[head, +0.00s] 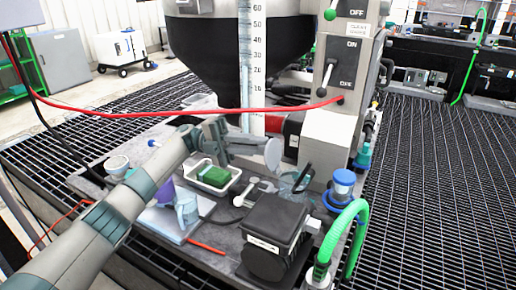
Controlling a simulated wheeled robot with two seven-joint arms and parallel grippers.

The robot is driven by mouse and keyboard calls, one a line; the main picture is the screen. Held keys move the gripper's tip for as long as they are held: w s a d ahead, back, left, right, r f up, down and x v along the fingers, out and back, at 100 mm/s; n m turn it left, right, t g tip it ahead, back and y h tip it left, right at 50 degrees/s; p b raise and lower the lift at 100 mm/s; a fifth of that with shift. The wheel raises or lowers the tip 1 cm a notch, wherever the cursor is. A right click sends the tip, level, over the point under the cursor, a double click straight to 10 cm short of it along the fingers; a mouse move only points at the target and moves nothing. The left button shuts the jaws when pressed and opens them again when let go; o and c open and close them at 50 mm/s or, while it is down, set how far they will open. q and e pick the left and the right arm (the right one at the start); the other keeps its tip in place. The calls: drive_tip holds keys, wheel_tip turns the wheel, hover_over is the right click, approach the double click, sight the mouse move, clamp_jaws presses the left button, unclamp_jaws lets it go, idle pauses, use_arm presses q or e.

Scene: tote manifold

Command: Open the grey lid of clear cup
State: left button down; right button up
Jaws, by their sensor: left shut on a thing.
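My left gripper (258,146) reaches in from the left over the grey worktop. It is shut on a round light-grey lid (273,154), which it holds tilted nearly on edge. A clear cup (290,184) stands below and to the right of the lid, in front of the machine base. The cup is see-through and its outline is hard to make out; the lid shows apart from it, above. A dark handle-like piece (304,177) shows at the cup's right side. My right gripper is not in view.
A white tray with a green sponge (214,175) is left of the cup. A purple cup (165,191) and a bluish jug (187,210) stand farther left. A black box (275,222) is in front. A blue-capped fitting (343,184) and green hose (345,228) are at right.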

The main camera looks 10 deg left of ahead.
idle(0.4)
use_arm(q)
drive_tip(key=c, duration=1.7)
unclamp_jaws()
drive_tip(key=shift+a, duration=0.1)
